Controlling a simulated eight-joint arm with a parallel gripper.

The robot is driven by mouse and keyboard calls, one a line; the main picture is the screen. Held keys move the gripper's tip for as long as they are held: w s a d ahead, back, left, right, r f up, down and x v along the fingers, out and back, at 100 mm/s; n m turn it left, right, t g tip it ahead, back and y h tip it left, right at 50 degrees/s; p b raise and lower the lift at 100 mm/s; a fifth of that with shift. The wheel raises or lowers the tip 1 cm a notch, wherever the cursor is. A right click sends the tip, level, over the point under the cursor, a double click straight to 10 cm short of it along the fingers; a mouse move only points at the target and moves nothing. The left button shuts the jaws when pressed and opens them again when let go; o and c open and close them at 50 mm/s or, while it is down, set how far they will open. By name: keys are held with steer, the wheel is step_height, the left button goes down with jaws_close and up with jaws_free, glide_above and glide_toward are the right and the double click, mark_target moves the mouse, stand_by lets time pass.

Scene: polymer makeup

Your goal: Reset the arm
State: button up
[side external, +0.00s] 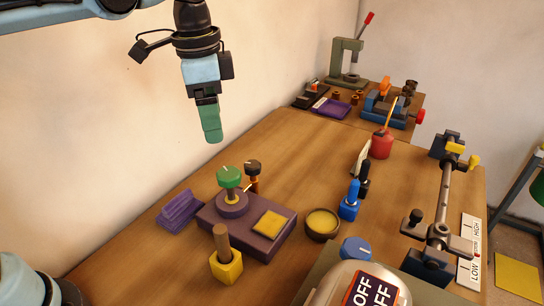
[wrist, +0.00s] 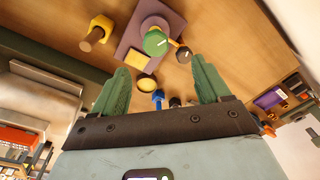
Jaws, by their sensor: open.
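My gripper (side external: 212,138) hangs in the air above the left part of the wooden table (side external: 310,155), with its green fingers pointing down. It touches nothing in the side view. In the wrist view my gripper (wrist: 159,88) shows its two green fingers spread wide apart. It is open, and nothing is between the fingers. The side view shows one finger mostly covering the other.
Below stand a purple block (side external: 250,238) with a green knob (side external: 229,177), a yellow holder (side external: 226,266), a round dish (side external: 322,224) and blue bottle (side external: 349,204). A clamp rail (side external: 443,200) stands right, a press (side external: 347,62) far back. The wall is close behind my arm.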

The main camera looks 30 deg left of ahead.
steer(key=s+a+f+n+t, duration=0.6)
steer(key=s+a+f+n, duration=0.2)
steer(key=a+f+n, duration=0.1)
steer(key=shift+a+f, duration=0.15)
steer(key=shift+a, duration=0.1)
stand_by(0.6)
